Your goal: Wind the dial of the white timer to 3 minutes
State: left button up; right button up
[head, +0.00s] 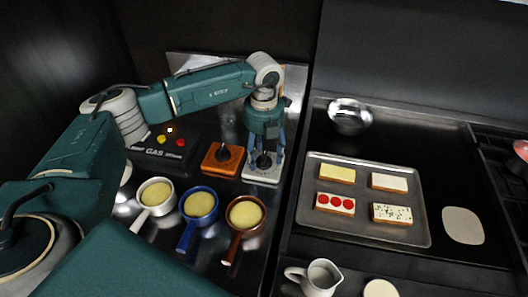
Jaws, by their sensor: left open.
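The white timer (261,178) stands on the dark metal counter, a low white block with a dark dial (263,161) on top. My left gripper (264,155) points straight down over it, with its fingers open on either side of the dial. I cannot tell whether the fingers touch the dial. The fingers partly hide the dial, and its setting is too small to read. My right gripper is not in view.
An orange timer (212,168) stands just left of the white one. A black GAS box (170,152) is further left. Three pans, white (143,201), blue (186,228) and brown (237,231), sit in front. A tray (420,220) of toasts lies right.

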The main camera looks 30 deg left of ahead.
pick_arm(q)
jog(key=shift+f, duration=0.4)
jog(key=c, duration=1.2)
jog(key=shift+o, duration=0.2)
